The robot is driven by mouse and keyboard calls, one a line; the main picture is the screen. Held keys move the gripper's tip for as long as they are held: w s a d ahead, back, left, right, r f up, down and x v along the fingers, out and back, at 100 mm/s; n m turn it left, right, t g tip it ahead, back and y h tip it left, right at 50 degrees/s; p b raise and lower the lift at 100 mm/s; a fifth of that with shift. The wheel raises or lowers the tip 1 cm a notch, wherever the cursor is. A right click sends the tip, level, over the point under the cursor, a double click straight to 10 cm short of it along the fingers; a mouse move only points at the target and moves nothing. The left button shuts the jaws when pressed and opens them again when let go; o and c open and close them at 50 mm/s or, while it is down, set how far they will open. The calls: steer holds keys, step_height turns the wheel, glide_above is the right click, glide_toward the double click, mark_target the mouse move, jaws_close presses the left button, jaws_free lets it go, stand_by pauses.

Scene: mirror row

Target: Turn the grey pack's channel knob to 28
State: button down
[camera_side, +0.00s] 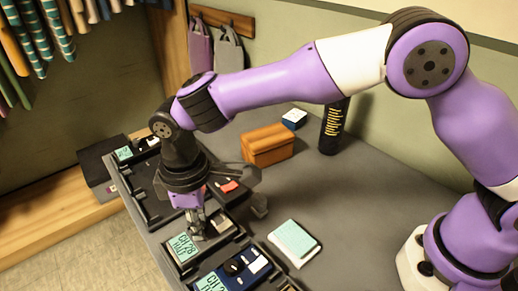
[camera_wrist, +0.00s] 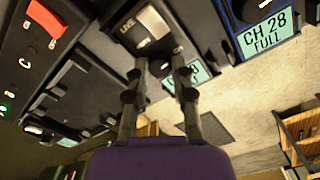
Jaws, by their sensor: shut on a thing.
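The grey pack (camera_side: 214,237) sits in the rack at the table's front left edge, below my gripper (camera_side: 197,228). My gripper (camera_wrist: 160,68) points down at the pack, shut on the channel knob, which is mostly hidden between the fingertips.
A blue pack (camera_wrist: 265,37) beside it shows CH 28 FULL; it also sits nearer in the side view (camera_side: 240,268).

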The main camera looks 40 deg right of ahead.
steer(key=shift+d+f, duration=0.1)
steer(key=shift+f, duration=0.15)
steer(key=c, duration=0.7)
jaws_free()
steer(key=shift+r, duration=0.1)
steer(key=shift+r, duration=0.25)
step_height(320, 180, up, 12)
steer(key=shift+f, duration=0.2)
